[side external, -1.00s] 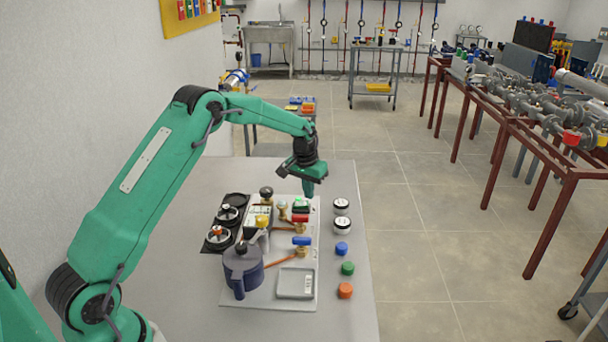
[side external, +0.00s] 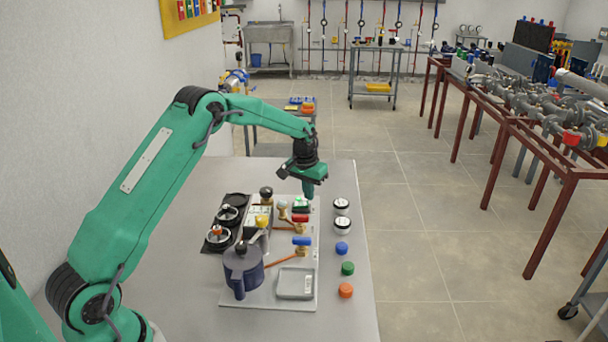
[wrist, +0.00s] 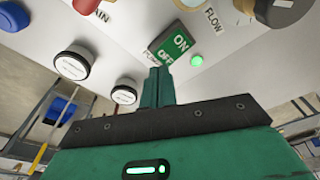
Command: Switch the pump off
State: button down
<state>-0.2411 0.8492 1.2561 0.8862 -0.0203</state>
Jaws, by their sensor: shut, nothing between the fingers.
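The pump switch (wrist: 172,45) is a green rocker marked ON and OFF, on the light panel in the wrist view. A green lamp (wrist: 197,60) glows beside it. My gripper (wrist: 158,82) is shut and empty, its fingertips at the OFF end of the switch; I cannot tell whether they touch it. In the side external view my gripper (side external: 309,190) points down over the far right part of the panel, and the switch (side external: 301,203) shows just below and left of the tip.
The table's right edge is clear.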

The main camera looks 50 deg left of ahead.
aim_at(309, 203)
jog(key=shift+f, duration=0.75)
dwell(0.6)
jog(key=shift+r, duration=3.55)
